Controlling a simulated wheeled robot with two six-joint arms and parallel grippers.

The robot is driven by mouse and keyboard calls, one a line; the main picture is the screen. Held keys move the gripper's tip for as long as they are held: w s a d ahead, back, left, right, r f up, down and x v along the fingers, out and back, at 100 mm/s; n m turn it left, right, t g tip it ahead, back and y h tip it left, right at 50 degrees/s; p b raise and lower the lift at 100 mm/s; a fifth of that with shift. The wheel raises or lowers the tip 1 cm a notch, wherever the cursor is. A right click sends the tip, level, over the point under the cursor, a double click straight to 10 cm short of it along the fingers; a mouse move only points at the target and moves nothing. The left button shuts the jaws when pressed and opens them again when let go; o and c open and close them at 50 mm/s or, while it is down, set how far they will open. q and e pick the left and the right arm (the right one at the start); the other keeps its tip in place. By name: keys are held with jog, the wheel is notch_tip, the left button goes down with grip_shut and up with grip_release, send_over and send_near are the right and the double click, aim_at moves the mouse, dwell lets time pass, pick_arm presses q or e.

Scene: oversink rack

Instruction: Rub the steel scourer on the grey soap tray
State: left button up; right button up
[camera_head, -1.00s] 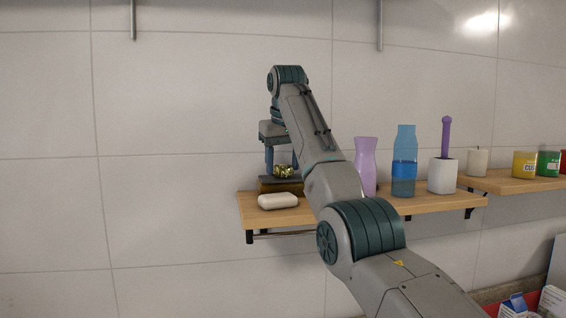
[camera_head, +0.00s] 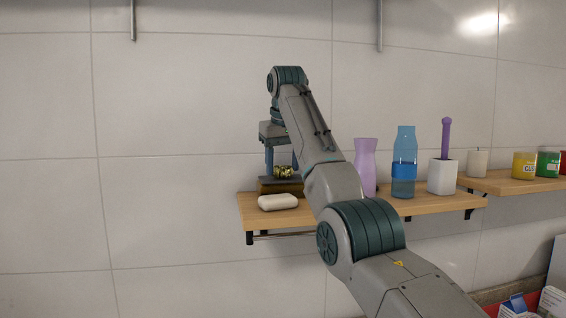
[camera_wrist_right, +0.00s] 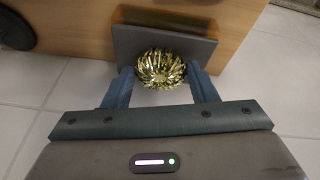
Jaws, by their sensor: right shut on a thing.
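The steel scourer, a shiny gold-coloured ball of curled strips, shows in the head view (camera_head: 284,171) and the right wrist view (camera_wrist_right: 161,68). My right gripper (camera_head: 283,166) points down and is shut on it, with one finger on each side. The grey soap tray (camera_wrist_right: 140,45) is a flat dark slab under and behind the scourer in the wrist view. In the head view the tray (camera_head: 267,182) sits at the back left of the wooden shelf. The scourer overlaps the tray in both views; I cannot tell whether they touch. My left gripper is not in view.
White soap (camera_head: 278,202) lies in front of the tray on the wooden shelf (camera_head: 440,204). A purple vase (camera_head: 365,165), a blue bottle (camera_head: 404,165) and a white holder (camera_head: 441,176) stand right of my arm. A tiled wall is behind.

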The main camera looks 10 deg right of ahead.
jog(key=shift+r+p, duration=3.2)
jog(key=shift+r, duration=0.2)
jog(key=shift+f, duration=0.15)
